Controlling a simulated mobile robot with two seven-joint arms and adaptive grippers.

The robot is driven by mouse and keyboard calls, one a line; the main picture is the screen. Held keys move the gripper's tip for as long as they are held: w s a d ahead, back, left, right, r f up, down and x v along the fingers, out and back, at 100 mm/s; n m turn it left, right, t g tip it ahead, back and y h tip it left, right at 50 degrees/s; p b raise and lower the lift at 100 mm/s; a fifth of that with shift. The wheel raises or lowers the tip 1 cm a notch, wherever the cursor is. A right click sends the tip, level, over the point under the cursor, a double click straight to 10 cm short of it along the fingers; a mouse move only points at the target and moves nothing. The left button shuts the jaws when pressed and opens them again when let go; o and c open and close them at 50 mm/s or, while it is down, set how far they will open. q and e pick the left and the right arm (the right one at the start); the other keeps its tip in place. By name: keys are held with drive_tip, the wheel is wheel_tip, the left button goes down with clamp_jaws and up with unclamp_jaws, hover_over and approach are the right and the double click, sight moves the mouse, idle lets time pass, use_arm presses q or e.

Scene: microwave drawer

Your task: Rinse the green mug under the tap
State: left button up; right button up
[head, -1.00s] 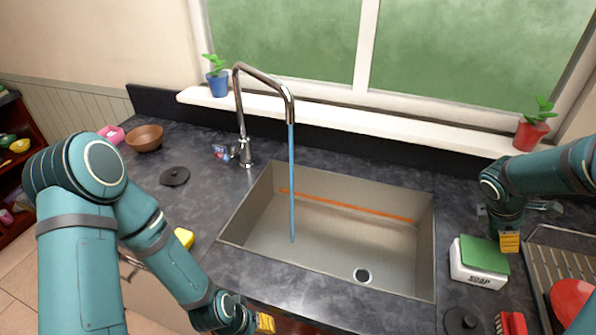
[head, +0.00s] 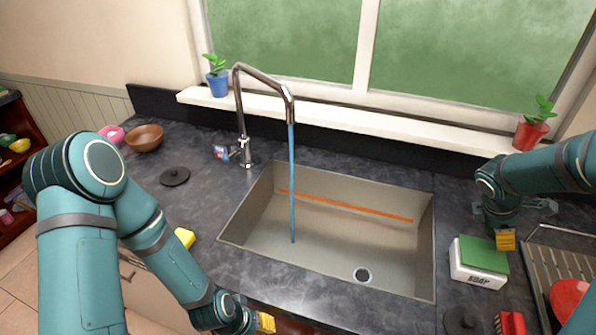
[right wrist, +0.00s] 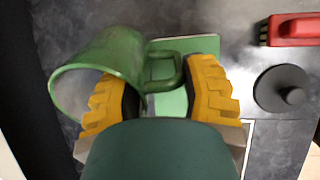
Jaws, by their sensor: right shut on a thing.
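The green mug (right wrist: 115,65) shows in the right wrist view, lying on its side with its open mouth toward the left. Its handle reaches in between the yellow fingers of my right gripper (right wrist: 162,95), which is shut on the mug. In the head view my right gripper (head: 505,240) is right of the sink, near the soap box; the mug cannot be made out there. The tap (head: 262,85) runs, and a blue stream (head: 291,185) falls into the sink (head: 330,245). My left gripper (head: 265,322) is at the sink's front edge; its opening is unclear.
The soap box (head: 478,262) with a green top stands right of the sink, beside a drying rack (head: 542,262) holding a red item (head: 568,298). A red brush (head: 510,322) and dark lid (head: 463,320) lie in front. The sill plant (head: 532,132) stands behind.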

use_arm(q)
drive_tip(key=shift+w+r, duration=0.2)
drive_tip(key=shift+w, duration=0.2)
use_arm(e)
drive_tip(key=shift+s+d, duration=0.3)
drive_tip(key=shift+w+a, duration=0.1)
drive_tip(key=shift+w+a, duration=0.35)
use_arm(q)
drive_tip(key=shift+r, duration=0.1)
use_arm(e)
drive_tip(key=shift+s+d, duration=0.1)
drive_tip(key=shift+s+d, duration=0.35)
drive_tip(key=shift+w+a, duration=0.1)
use_arm(q)
drive_tip(key=shift+r, duration=0.1)
use_arm(e)
drive_tip(key=shift+w+a, duration=0.35)
drive_tip(key=shift+d, duration=0.1)
